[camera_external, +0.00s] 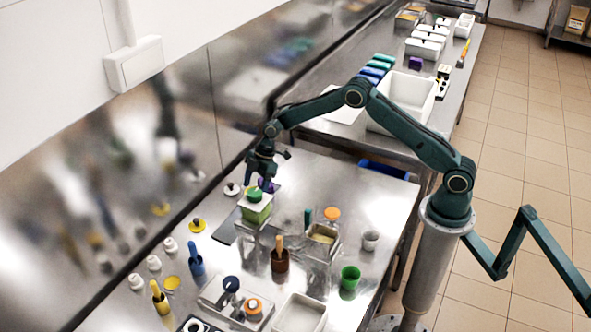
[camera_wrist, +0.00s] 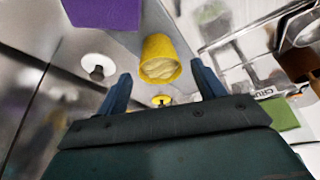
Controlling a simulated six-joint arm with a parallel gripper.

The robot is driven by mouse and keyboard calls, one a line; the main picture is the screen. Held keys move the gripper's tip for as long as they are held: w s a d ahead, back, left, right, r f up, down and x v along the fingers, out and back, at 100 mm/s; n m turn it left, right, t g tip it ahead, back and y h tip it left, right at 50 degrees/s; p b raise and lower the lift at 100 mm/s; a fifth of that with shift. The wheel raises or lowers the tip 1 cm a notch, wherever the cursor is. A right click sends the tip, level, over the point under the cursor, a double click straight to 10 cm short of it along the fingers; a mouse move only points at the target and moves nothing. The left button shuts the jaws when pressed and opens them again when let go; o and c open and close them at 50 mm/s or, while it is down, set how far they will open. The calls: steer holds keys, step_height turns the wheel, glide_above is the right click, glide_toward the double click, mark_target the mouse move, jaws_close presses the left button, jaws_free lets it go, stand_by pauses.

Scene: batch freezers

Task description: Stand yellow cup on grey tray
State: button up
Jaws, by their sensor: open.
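The yellow cup (camera_wrist: 160,58) shows in the wrist view, ahead of my gripper and between the lines of its fingers, with its open mouth and pale inside toward the camera. My gripper (camera_wrist: 162,86) is open, with its two blue fingers apart and nothing clearly between the tips. I cannot make out the cup there. A flat grey slab (camera_external: 226,230), possibly the grey tray, lies left of the green block. I cannot tell what the cup rests on.
A purple block (camera_wrist: 102,14) is near the cup. A white disc with a dark knob (camera_wrist: 97,67) and a yellow knobbed disc (camera_wrist: 162,100) lie close by. A brown pot (camera_external: 281,262), green cup (camera_external: 350,278) and white bin (camera_external: 299,314) stand nearer the front. The steel wall borders the left.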

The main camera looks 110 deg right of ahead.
steer(key=v, duration=0.9)
stand_by(0.4)
steer(key=s+a+r+m+h, duration=0.1)
steer(key=s+a+r, duration=0.3)
steer(key=a+r, duration=0.6)
steer(key=s+a+r+m, duration=0.1)
steer(key=s+a+r, duration=0.3)
steer(key=a+r, duration=0.65)
steer(key=s+a+f+m, duration=0.1)
steer(key=s+a, duration=0.6)
steer(key=s, duration=0.4)
steer(key=s+a+f+m+t, duration=0.1)
steer(key=s+a, duration=0.6)
steer(key=s, duration=0.4)
steer(key=shift+s+a+f+m+t+h, duration=0.25)
steer(key=shift+s+f+m+t+h, duration=0.05)
steer(key=shift+f, duration=0.1)
